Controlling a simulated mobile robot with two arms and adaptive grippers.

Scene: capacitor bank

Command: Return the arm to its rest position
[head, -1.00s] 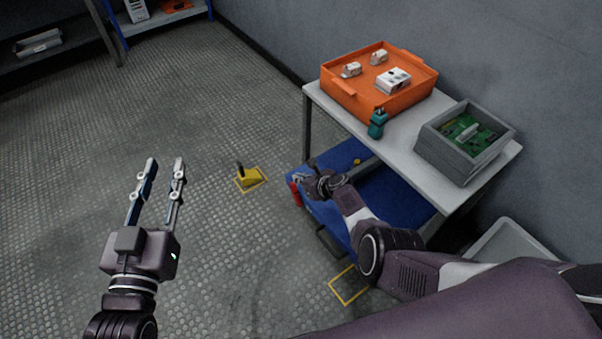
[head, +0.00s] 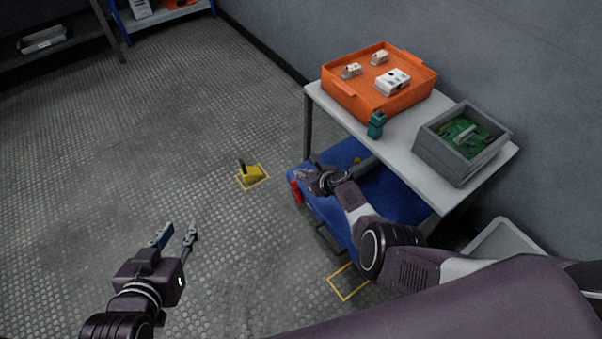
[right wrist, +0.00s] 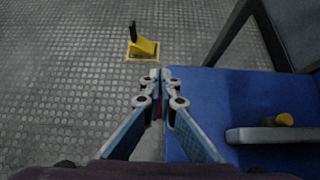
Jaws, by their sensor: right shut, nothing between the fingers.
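My left gripper (head: 176,238) is at the lower left of the head view, over bare floor. Its two fingers are apart with nothing between them. My right gripper (head: 309,170) reaches in from the right in the head view, in front of the table and over the blue surface (head: 398,196) below the tabletop. In the right wrist view its fingertips (right wrist: 160,75) meet, shut and empty, over the left edge of the blue surface.
A grey-white table (head: 397,146) carries an orange tray (head: 362,102) with white parts, a teal item (head: 376,126) and a grey box (head: 447,159) with a green circuit board. A yellow object (head: 253,173) sits in a marked square on the floor. The floor at left is clear.

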